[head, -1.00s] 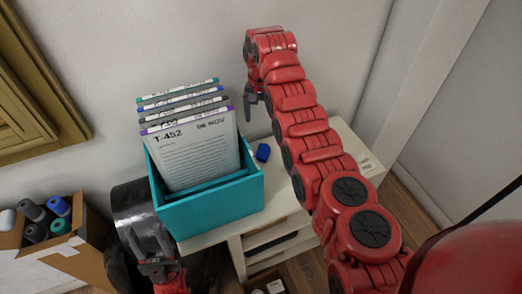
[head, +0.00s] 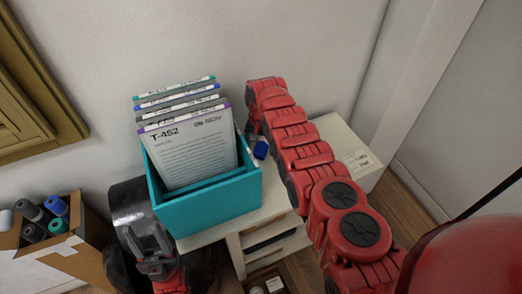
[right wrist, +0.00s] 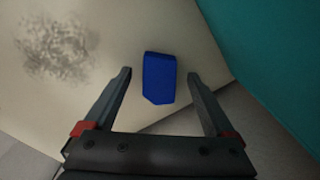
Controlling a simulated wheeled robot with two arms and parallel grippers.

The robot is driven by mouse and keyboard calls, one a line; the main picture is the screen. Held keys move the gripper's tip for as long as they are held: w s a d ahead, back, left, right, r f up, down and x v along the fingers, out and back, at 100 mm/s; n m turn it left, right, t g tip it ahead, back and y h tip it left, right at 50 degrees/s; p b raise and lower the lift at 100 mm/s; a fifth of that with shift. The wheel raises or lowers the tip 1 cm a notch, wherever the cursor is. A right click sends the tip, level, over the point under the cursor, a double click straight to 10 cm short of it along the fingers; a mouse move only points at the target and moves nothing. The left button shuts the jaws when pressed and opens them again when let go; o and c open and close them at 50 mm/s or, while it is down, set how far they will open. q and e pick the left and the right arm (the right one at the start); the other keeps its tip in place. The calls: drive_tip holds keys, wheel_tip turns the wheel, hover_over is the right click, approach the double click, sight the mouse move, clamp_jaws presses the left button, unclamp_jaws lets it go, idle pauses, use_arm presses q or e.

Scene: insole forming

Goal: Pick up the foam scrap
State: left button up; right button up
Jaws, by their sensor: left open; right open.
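A small blue block, which looks like the foam scrap (head: 261,150), lies on the white cabinet top just right of the teal box. It also shows in the right wrist view (right wrist: 159,78), lying beyond and between the fingertips. My right gripper (right wrist: 160,75) is open around empty space above it. In the head view that gripper is mostly hidden behind my right arm, close beside the scrap. My left gripper (head: 148,240) is open and empty, low at the left, beside the teal box's front left corner.
The teal box (head: 215,207) holds several labelled sleeves and stands close to the scrap; its wall shows in the right wrist view (right wrist: 275,50). The white cabinet (head: 335,135) has free room at right. A cardboard box (head: 85,250) with several rolls stands at left.

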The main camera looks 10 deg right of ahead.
drive_tip(key=shift+f, duration=0.45)
drive_tip(key=shift+r, duration=0.1)
drive_tip(key=c, duration=1.4)
